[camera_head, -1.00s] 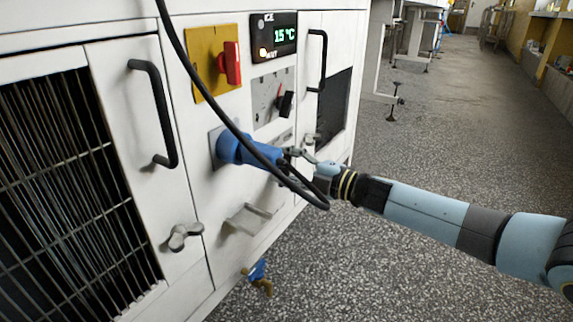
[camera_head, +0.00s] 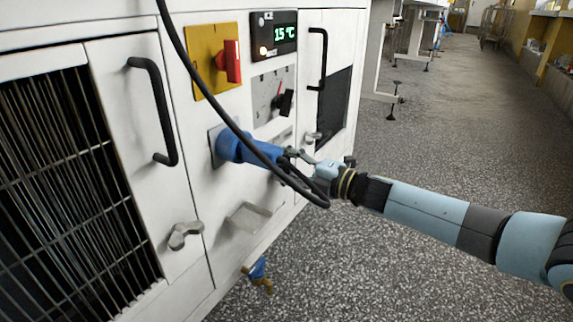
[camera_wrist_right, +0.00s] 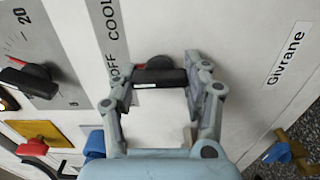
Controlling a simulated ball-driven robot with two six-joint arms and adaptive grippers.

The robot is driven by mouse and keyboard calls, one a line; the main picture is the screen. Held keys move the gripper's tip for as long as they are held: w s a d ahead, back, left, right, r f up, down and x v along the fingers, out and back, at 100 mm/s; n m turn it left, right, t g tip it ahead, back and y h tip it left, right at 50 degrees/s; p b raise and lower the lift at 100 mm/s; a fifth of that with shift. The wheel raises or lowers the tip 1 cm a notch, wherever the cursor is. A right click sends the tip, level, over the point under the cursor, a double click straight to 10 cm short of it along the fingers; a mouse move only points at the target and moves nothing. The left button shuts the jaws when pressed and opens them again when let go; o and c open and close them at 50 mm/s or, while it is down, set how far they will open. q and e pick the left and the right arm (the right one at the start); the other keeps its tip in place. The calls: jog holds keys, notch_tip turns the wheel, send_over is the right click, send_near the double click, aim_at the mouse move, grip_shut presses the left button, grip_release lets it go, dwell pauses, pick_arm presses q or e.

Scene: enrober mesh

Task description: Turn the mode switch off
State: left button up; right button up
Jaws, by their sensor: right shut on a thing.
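The mode switch (camera_wrist_right: 158,78) is a black bar knob beside a grey strip lettered OFF and COOL in the right wrist view. My right gripper (camera_wrist_right: 161,70) has one finger at each end of the bar and is shut on it. The bar lies across the picture between the fingertips; which label it points to I cannot tell. In the head view my right gripper (camera_head: 294,155) is at the white cabinet front, just right of a blue plug, and the knob is hidden behind the plug, cable and fingers. My left gripper is not in view.
A black cable (camera_head: 215,100) loops in front of the panel beside my right gripper, from the blue plug (camera_head: 245,150). Above are a dial knob (camera_head: 286,102), a red switch (camera_head: 231,62) and a display reading 15 °C (camera_head: 274,34). Open floor (camera_head: 430,140) lies to the right.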

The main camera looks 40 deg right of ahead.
jog(key=o, duration=1.2)
jog(key=shift+s, duration=0.1)
jog(key=v, duration=1.2)
jog(key=shift+a, duration=0.1)
